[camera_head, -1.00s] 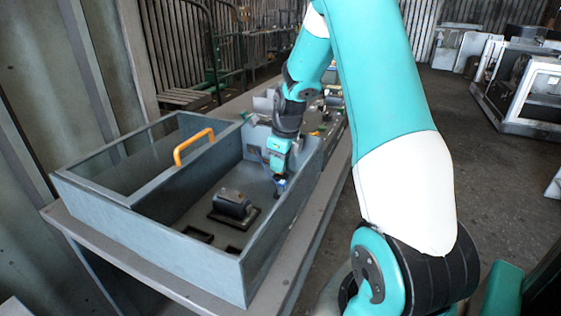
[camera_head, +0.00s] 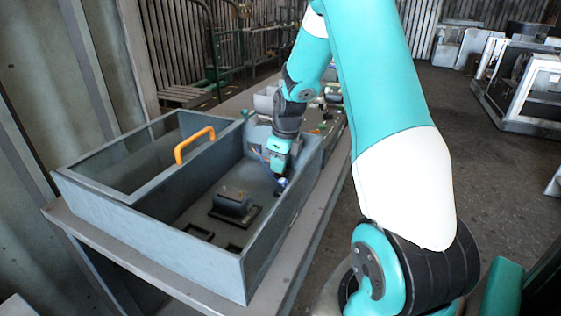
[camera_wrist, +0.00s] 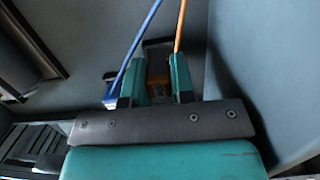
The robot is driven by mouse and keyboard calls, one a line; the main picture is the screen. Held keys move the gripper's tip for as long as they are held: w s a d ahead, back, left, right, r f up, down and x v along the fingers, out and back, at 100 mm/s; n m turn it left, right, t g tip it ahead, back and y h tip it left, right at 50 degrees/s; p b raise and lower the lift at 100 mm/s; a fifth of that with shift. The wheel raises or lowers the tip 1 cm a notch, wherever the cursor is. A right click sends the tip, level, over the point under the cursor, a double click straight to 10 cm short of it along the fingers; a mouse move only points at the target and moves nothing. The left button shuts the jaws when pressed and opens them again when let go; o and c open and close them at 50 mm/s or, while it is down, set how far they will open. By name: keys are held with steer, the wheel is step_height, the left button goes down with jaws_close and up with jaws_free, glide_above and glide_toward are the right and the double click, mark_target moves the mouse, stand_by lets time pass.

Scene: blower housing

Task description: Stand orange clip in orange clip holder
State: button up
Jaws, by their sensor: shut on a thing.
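My gripper (camera_head: 280,178) reaches down into the open compartment of the grey housing, near its far right wall. In the wrist view its two teal fingers (camera_wrist: 157,78) are close together, with a small orange-brown piece (camera_wrist: 157,72) between them. This looks like the orange clip, but most of it is hidden. A thin orange strand (camera_wrist: 180,25) rises beside the right finger, and a thin blue strand (camera_wrist: 137,42) with a blue block at its lower end passes the left finger. I cannot make out the orange clip holder for certain in either view.
The grey housing (camera_head: 190,265) stands on a long bench and has an orange handle (camera_head: 195,143) on its divider. A dark motor-like block (camera_head: 233,201) sits on the compartment floor, with square recesses (camera_head: 198,232) in front. The housing wall (camera_wrist: 265,70) is close on the right in the wrist view.

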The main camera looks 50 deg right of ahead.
steer(key=shift+f+b, duration=0.35)
steer(key=shift+f, duration=0.25)
stand_by(0.3)
steer(key=o, duration=0.8)
steer(key=r, duration=0.5)
steer(key=s+r, duration=0.1)
steer(key=r, duration=0.5)
steer(key=s+d+r, duration=0.1)
steer(key=r, duration=0.5)
steer(key=shift+s+r, duration=0.1)
steer(key=shift+s, duration=0.1)
